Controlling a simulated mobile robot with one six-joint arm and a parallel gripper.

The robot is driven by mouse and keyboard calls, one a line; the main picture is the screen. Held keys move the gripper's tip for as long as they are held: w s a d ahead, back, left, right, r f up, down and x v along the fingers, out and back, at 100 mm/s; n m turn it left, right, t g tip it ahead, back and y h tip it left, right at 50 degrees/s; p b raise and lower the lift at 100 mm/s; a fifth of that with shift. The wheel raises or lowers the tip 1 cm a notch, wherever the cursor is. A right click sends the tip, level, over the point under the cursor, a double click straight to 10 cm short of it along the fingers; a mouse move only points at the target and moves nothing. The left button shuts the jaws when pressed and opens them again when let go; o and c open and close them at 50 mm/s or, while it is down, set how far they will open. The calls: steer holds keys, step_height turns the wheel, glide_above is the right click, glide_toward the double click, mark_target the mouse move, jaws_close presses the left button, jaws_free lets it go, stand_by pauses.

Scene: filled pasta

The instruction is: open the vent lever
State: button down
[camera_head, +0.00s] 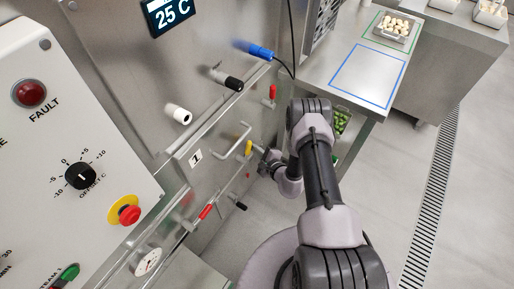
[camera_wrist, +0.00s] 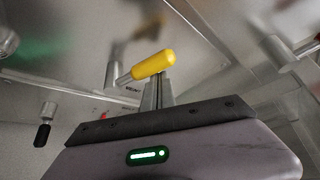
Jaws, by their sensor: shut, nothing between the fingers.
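A lever with a yellow grip (camera_head: 248,148) is mounted on the steel machine front, just left of my gripper (camera_head: 265,155). In the wrist view the yellow grip (camera_wrist: 154,65) lies slanted across the tips of my gripper (camera_wrist: 157,82), its left end joined to a metal pivot.
Other handles stick out nearby: white (camera_head: 180,115), black (camera_head: 230,82), blue (camera_head: 257,51), an upper red (camera_head: 272,92), a lower red (camera_head: 205,212) and a lower black one (camera_head: 239,205). A bar handle (camera_head: 225,143) is left of the yellow lever. The floor (camera_head: 405,160) at right is clear.

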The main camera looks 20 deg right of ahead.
steer(key=shift+a, duration=0.2)
stand_by(0.5)
steer(key=s+d+p, duration=0.1)
steer(key=s+d, duration=0.4)
steer(key=s, duration=0.3)
steer(key=shift+s+r, duration=0.2)
stand_by(0.3)
